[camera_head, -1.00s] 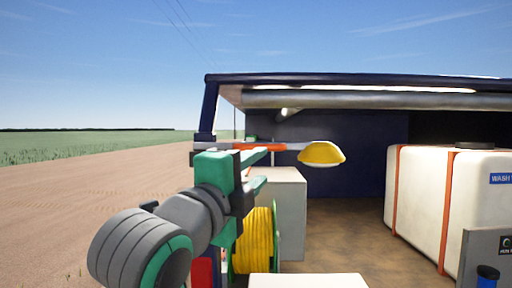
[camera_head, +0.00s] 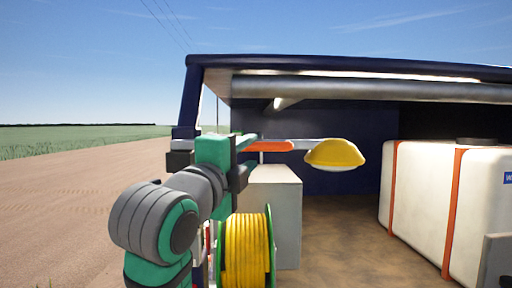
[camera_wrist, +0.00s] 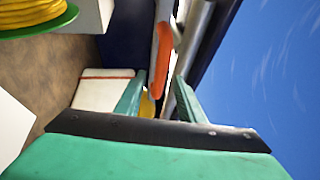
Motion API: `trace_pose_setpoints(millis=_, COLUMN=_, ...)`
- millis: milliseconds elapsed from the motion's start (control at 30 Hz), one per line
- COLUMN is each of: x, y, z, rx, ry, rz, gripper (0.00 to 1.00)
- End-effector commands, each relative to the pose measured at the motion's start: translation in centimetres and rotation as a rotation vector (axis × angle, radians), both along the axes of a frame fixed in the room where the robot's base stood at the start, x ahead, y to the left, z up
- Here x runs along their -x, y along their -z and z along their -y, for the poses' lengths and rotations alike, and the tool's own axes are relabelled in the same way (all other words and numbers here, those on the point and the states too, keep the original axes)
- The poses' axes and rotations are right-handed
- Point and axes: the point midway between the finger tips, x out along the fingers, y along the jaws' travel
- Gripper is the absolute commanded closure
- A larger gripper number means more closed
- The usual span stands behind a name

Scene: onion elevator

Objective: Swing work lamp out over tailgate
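The work lamp has a yellow dome head (camera_head: 335,153) on a thin grey arm with an orange grip sleeve (camera_head: 270,146). It hangs under the canopy roof, near the left corner post (camera_head: 190,105), with its head pointing right in the picture. My gripper (camera_head: 255,150) is at the left end of the orange sleeve. In the wrist view, its green fingers (camera_wrist: 160,92) stand apart, with the orange sleeve (camera_wrist: 161,60) just beyond and between them in line of sight. Contact cannot be told. A bit of the yellow head (camera_wrist: 147,106) shows between the fingers.
A yellow hose reel (camera_head: 247,250) and a grey box (camera_head: 275,205) stand below the lamp. A white tank (camera_head: 415,205) with orange straps is at the right. The roof edge (camera_head: 350,65) runs above. Open field lies left.

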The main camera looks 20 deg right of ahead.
Motion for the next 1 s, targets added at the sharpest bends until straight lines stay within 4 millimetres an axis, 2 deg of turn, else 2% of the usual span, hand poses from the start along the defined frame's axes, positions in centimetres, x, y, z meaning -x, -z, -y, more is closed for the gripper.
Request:
trace_pose_setpoints(millis=200, x=-2.7, y=-0.6, z=2.5, rx=0.001, ry=0.004, rz=-0.001, gripper=0.64)
trace_pose_setpoints(millis=400, x=-4.3, y=-1.0, z=3.0, rx=0.001, ry=-0.005, rz=0.001, gripper=0.64)
trace_pose_setpoints(millis=767, x=-4.6, y=-1.1, z=3.4, rx=-0.001, ry=-0.004, rz=0.001, gripper=0.64)
trace_pose_setpoints(millis=900, x=-4.6, y=-1.1, z=3.5, rx=0.000, ry=-0.003, rz=0.000, gripper=0.95)
trace_pose_setpoints(millis=933, x=-4.5, y=-1.1, z=3.5, rx=0.000, ry=-0.003, rz=0.001, gripper=1.00)
trace_pose_setpoints(millis=1000, x=-4.5, y=-1.1, z=3.5, rx=0.000, ry=-0.002, rz=0.001, gripper=1.00)
